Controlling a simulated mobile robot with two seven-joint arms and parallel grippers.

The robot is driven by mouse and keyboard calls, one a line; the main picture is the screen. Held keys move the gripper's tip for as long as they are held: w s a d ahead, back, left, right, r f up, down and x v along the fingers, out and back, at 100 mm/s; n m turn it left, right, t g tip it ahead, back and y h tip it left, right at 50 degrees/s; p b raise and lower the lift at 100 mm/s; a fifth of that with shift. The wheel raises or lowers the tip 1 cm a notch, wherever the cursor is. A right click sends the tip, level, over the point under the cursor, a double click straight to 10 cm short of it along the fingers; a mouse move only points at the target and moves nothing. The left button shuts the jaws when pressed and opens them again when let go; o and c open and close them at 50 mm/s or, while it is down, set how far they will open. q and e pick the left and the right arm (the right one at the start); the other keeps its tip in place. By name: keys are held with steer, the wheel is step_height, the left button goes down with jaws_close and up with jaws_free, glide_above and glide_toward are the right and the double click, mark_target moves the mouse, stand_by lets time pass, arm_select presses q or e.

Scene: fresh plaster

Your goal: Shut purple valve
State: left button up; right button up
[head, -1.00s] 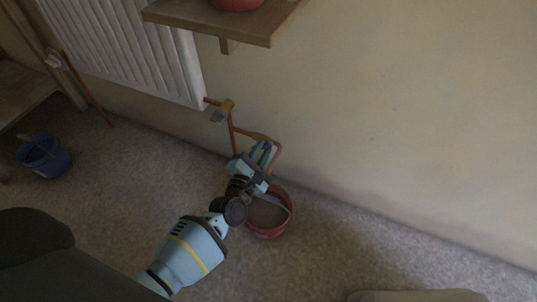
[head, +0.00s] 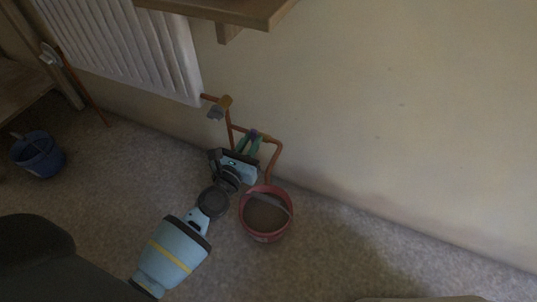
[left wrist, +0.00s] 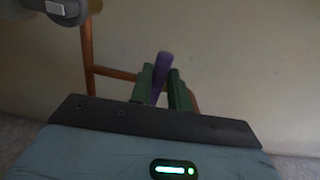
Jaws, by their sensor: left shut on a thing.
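The purple valve handle (left wrist: 161,72) stands between the green fingers of my left gripper (left wrist: 164,84) in the left wrist view, and the fingers are shut on it. In the head view the purple handle (head: 254,135) shows as a small spot at the tips of my left gripper (head: 248,146). The valve sits on a copper pipe (head: 276,158) low on the wall, below the radiator. The valve body is mostly hidden behind the fingers. My right gripper is in neither view.
A red bucket (head: 243,222) stands on the floor just right of my left gripper. A wooden shelf (head: 225,10) juts out above. A blue bucket (head: 38,160) stands at the left.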

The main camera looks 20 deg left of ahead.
arm_select(q)
steer(key=o, duration=0.8)
steer(key=shift+r, duration=0.1)
steer(key=shift+s+a, duration=0.2)
steer(key=shift+s, duration=5.8)
